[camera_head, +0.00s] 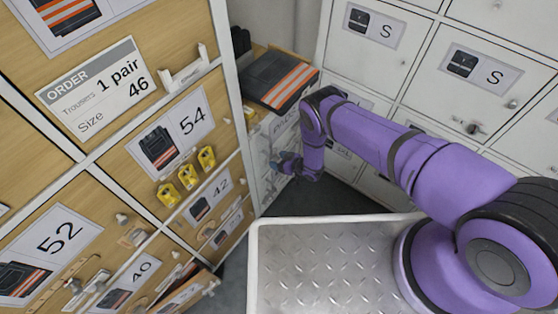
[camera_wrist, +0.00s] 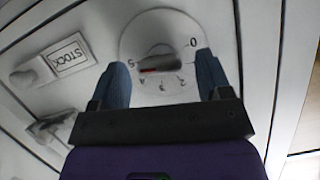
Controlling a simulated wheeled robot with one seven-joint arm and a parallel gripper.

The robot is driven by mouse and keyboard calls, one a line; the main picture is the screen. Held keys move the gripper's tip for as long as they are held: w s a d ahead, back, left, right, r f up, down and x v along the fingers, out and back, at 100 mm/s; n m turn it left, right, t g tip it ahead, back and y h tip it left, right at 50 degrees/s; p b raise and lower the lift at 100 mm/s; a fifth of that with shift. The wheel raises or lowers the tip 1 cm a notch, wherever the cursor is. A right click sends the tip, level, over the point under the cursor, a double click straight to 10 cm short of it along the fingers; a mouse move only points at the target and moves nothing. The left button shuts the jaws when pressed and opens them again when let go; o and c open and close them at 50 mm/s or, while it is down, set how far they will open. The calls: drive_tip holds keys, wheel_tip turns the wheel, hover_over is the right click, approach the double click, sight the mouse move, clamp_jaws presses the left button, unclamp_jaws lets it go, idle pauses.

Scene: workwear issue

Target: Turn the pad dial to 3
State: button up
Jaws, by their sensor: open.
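The pad dial (camera_wrist: 158,40) is a pale round plate on a white panel in the wrist view. A bar-like knob (camera_wrist: 160,63) with a red streak crosses its middle. A 0 shows at the right and what looks like a 5 at the left, with smaller, blurred marks below. The red end lies toward the left; its exact number is unclear. My gripper (camera_wrist: 163,66) is open, one blue finger on each side of the knob. I cannot tell whether they touch it. In the head view my gripper (camera_head: 285,164) is at the grey cabinet; the dial is hidden there.
Folded dark trousers with orange stripes (camera_head: 281,79) lie on the cabinet top. Wooden drawers (camera_head: 180,110) stand left, white lockers (camera_head: 455,90) right, and a metal tray (camera_head: 320,262) in front.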

drive_tip(key=c, duration=0.9)
drive_tip(key=shift+n, duration=0.3)
drive_tip(key=shift+s+a+n+t+h, duration=0.15)
drive_tip(key=shift+n+t+h, duration=0.35)
drive_tip(key=shift+n+t, duration=0.3)
drive_tip(key=n+t+h, duration=0.1)
drive_tip(key=n, duration=0.2)
drive_tip(key=shift+s+t, duration=0.15)
drive_tip(key=shift+t, duration=0.15)
drive_tip(key=n+t, duration=0.2)
drive_tip(key=n, duration=0.1)
drive_tip(key=shift+s+a+f+h, duration=0.1)
drive_tip(key=shift+a+h, duration=0.1)
drive_tip(key=shift+h, duration=0.1)
drive_tip(key=shift+f+n+t, duration=0.1)
drive_tip(key=shift+n+t, duration=0.5)
drive_tip(key=shift+n, duration=0.9)
drive_tip(key=shift+s, duration=0.1)
